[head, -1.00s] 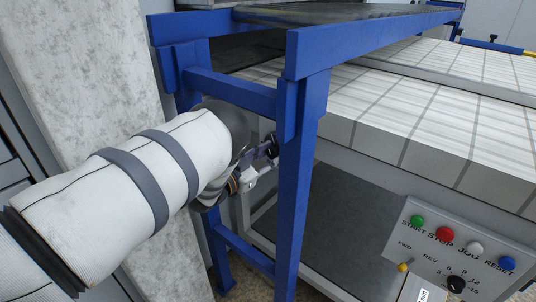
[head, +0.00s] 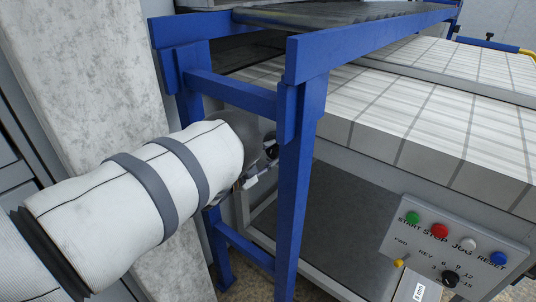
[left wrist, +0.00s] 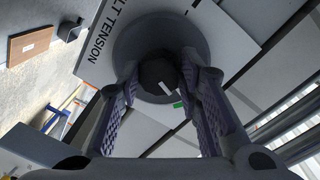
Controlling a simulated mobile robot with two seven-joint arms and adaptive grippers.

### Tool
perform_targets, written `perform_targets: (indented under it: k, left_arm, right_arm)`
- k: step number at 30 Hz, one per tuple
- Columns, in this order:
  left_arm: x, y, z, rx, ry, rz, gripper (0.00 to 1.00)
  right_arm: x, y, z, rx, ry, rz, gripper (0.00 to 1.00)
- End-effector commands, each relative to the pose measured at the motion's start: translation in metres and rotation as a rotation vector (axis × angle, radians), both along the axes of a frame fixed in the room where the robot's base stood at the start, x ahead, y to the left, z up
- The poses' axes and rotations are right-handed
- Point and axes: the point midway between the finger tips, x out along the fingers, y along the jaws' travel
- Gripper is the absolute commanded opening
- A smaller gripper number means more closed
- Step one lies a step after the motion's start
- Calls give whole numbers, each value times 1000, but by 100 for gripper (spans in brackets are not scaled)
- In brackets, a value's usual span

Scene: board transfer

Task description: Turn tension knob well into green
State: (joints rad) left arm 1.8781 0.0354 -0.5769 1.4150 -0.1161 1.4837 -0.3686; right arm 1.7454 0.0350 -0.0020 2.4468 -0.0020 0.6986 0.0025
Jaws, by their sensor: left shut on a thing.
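The black tension knob (left wrist: 157,74) shows in the left wrist view, in front of a grey round housing on a white plate lettered "LT TENSION" (left wrist: 103,30). A white line on the knob slants down to the right, toward a small green mark (left wrist: 178,105) just off its edge. My left gripper (left wrist: 160,82) is shut on the knob, with a ridged purple pad on either side. In the head view my left gripper (head: 256,178) is largely hidden by my arm and a blue post. My right gripper is not in view.
The blue frame post (head: 295,190) stands close to the right of my left arm. A pale concrete column (head: 95,90) is behind the arm. A panel with coloured buttons (head: 455,250) is at lower right, below a white tiled conveyor surface (head: 420,110).

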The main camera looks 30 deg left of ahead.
Motion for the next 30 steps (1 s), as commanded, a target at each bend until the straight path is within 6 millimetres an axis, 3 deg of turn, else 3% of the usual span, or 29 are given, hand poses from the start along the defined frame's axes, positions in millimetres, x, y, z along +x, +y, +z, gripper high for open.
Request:
perform_targets:
  k: [19, 20, 22, 30]
  left_arm:
    - [-1, 1, -1, 42, 0, 3, 4]
    - [-1, 1, -1, 42, 0, 3, 39]
    - [-1, 1, -1, 42, -1, 3, 52]
    - [-1, 1, 0, 41, -3, 2, 52]
  right_arm:
    - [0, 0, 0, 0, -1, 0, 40]
    - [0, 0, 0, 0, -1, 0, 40]
    - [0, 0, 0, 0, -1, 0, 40]
    - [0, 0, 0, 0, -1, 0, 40]
